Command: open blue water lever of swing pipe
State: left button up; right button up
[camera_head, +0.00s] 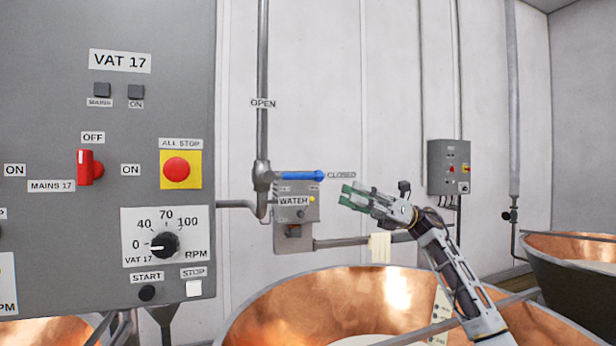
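The blue water lever (299,176) lies level, pointing right from the pipe valve toward the CLOSED label (342,175). The OPEN label (263,104) is above it on the vertical pipe (262,60). A grey box marked WATER (295,203) hangs just below the lever. My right gripper (347,196) is to the right of the lever's tip and a little lower, with its green fingers pointing left. The fingers show a gap between them and hold nothing. They appear apart from the lever. My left gripper is not in view.
A grey VAT 17 control panel (120,110) with a red switch and stop button fills the left. A copper vat (290,300) stands below my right arm, another (570,245) at the far right. A grey wall box (449,166) hangs behind.

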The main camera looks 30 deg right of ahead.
aim_at(315, 180)
jog(key=p+x, duration=0.3)
jog(key=x, duration=0.7)
jog(key=shift+a+r+p, duration=0.15)
jog(key=shift+p, duration=0.2)
jog(key=shift+p+x, duration=0.35)
jog(key=shift+x, duration=0.85)
jog(key=c, duration=0.7)
jog(key=shift+w+a, duration=0.1)
jog(key=shift+a, duration=0.1)
grip_shut()
